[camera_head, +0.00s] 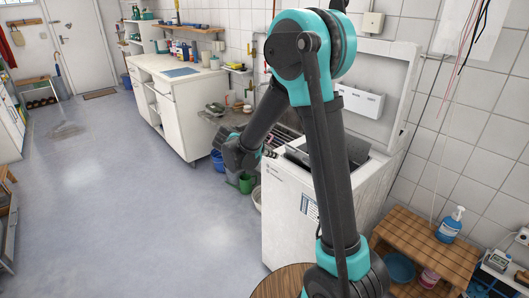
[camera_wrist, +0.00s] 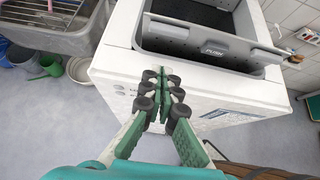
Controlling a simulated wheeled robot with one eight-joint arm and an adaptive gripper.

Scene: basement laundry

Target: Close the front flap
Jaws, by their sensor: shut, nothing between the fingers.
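A white top-loading washer (camera_head: 287,215) stands in front of me with its lid (camera_head: 410,75) raised. In the wrist view, the grey flap marked PUSH (camera_wrist: 212,50) is at the washer's top opening, on the side nearest my gripper. It looks tilted up, not flat; its exact angle is hard to tell. A dark interior (camera_wrist: 195,13) shows behind it. My gripper (camera_wrist: 162,78) is shut and empty, in front of the washer's near top edge and below the flap, apart from it. In the head view my arm hides part of the washer's top.
A sink basin (camera_wrist: 65,38) and buckets (camera_head: 247,183) stand left of the washer. A slatted wooden bench (camera_head: 430,245) with bottles is at the right. A round wooden top (camera_head: 280,284) is close by. Open floor (camera_head: 120,220) lies at the left.

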